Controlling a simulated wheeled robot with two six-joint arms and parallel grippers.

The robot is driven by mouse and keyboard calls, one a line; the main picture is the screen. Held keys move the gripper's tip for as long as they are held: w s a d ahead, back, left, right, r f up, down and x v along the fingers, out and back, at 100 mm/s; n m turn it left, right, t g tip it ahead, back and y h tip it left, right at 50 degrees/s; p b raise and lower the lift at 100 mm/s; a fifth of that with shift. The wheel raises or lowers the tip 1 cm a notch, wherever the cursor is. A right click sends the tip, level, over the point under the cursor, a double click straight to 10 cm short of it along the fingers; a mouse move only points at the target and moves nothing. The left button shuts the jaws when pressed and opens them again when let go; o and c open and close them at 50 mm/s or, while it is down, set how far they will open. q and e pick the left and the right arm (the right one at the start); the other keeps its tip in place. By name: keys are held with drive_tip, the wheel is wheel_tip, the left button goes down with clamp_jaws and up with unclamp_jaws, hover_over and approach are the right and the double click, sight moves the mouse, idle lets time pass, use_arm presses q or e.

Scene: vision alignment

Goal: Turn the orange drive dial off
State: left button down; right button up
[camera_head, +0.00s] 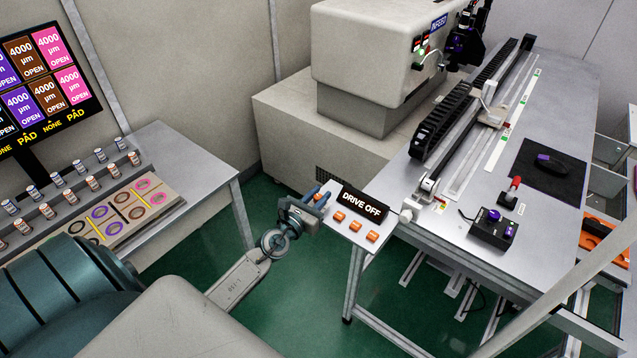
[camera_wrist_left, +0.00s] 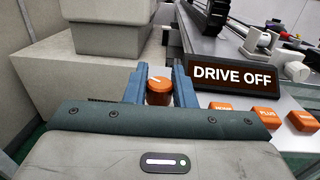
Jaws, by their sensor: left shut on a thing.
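The orange drive dial (camera_wrist_left: 158,97) is a round knob with a white mark on its top, seen in the left wrist view. My left gripper (camera_wrist_left: 158,76) has one blue finger on each side of it and is shut on it. In the head view my left gripper (camera_head: 319,197) is at the left end of the small grey panel (camera_head: 350,243) and mostly hides the dial. A black sign (camera_head: 364,205) behind the panel's buttons reads "DRIVE OFF"; it also shows in the left wrist view (camera_wrist_left: 232,77). My right gripper is not in view.
Several orange buttons (camera_head: 355,226) sit on the panel right of the dial. A table (camera_head: 462,173) with a linear rail, black mat and purple-knobbed control box (camera_head: 493,228) stands at right. A pad table (camera_head: 190,165) and screen (camera_head: 45,80) are at left.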

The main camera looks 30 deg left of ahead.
use_arm(q)
drive_tip(key=shift+r+n+y+p, duration=0.3)
drive_tip(key=shift+n+y+p, duration=0.35)
drive_tip(key=shift+y, duration=0.55)
drive_tip(key=shift+w+f+n+y, duration=0.1)
drive_tip(key=shift+f+n+y, duration=0.1)
drive_tip(key=shift+n+y, duration=0.7)
drive_tip(key=shift+n+g+y, duration=0.6)
drive_tip(key=shift+n+y, duration=0.05)
drive_tip(key=shift+y, duration=0.65)
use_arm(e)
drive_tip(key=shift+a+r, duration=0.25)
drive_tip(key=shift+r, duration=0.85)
use_arm(q)
drive_tip(key=shift+y, duration=0.3)
drive_tip(key=c, duration=1.3)
unclamp_jaws()
drive_tip(key=shift+c, duration=0.2)
drive_tip(key=shift+o, duration=0.4)
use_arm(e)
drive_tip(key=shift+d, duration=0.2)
use_arm(q)
drive_tip(key=shift+f, duration=0.1)
